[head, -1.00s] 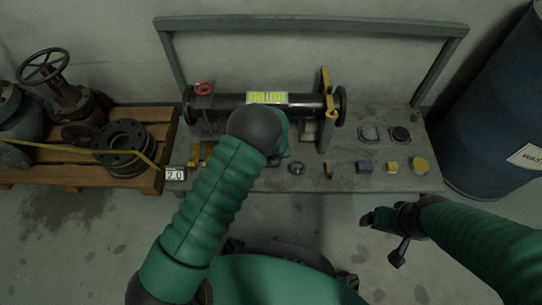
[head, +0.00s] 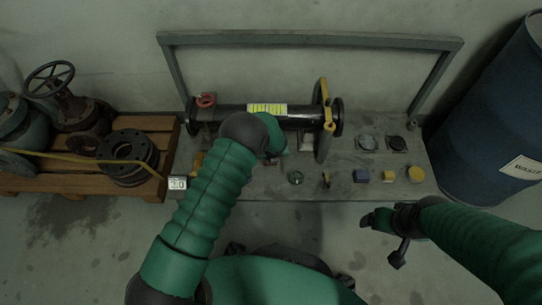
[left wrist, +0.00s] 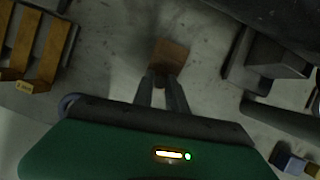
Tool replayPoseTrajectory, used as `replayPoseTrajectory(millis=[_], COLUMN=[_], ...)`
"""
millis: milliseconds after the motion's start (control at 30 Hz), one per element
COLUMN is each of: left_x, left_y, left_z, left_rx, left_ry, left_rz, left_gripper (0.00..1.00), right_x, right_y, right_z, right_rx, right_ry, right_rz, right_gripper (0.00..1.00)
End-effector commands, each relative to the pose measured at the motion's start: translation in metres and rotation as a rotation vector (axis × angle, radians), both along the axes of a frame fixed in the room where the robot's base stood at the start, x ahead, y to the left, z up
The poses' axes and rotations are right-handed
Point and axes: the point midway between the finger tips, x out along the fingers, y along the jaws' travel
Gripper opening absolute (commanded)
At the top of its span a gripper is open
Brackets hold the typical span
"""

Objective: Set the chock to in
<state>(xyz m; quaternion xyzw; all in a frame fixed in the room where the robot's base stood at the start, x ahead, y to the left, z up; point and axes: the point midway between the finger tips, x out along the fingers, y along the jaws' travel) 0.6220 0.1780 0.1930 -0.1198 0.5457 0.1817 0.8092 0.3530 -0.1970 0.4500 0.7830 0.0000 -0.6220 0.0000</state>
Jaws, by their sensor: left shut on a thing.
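In the left wrist view, a brown block (left wrist: 170,55), which looks like the chock, sits at the tips of my left gripper (left wrist: 161,84). The fingers are close together and shut on it, over the grey bench top. In the head view my own left arm hides this gripper and the block. A dark pipe (head: 227,115) with end flanges and a yellow-green label lies along the bench (head: 240,190) behind the arm. My right gripper (head: 384,222) is in front of the bench, away from everything; its fingers are unclear.
A yellow lever (head: 328,118) stands by the pipe's right end. Several small pieces, including a blue block (head: 362,175) and a yellow one (head: 415,174), lie along the bench's front right. A blue drum (head: 490,120) stands right.

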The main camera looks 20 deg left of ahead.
Motion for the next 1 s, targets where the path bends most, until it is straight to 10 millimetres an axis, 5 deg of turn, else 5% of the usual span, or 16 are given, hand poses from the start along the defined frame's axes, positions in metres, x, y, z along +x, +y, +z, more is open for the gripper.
replayPoseTrajectory(millis=[267,300,333,667,1000], left_x=[0.006,0.006,0.006,0.006,-0.025], left_y=[0.002,0.002,0.002,0.001,-0.014], left_z=[0.0,0.001,0.001,0.008,0.091], left_rx=[-0.002,-0.001,-0.001,-0.002,0.001], left_ry=[-0.012,-0.013,-0.013,-0.015,-0.009], left_rz=[-0.003,-0.003,-0.003,-0.003,-0.006], left_gripper=[0.0,0.22,0.26,0.27,0.27], right_x=[0.0,0.0,0.0,0.0,0.0], right_y=[0.0,0.0,0.0,0.0,0.0], right_z=[-0.001,-0.001,-0.001,0.004,0.063], right_rx=[0.0,0.0,0.0,0.0,0.0], right_ry=[0.001,0.001,0.001,0.0,0.0], right_rz=[0.0,0.0,0.0,0.0,0.0], right_gripper=[0.84,0.84,0.84,0.84,0.84])
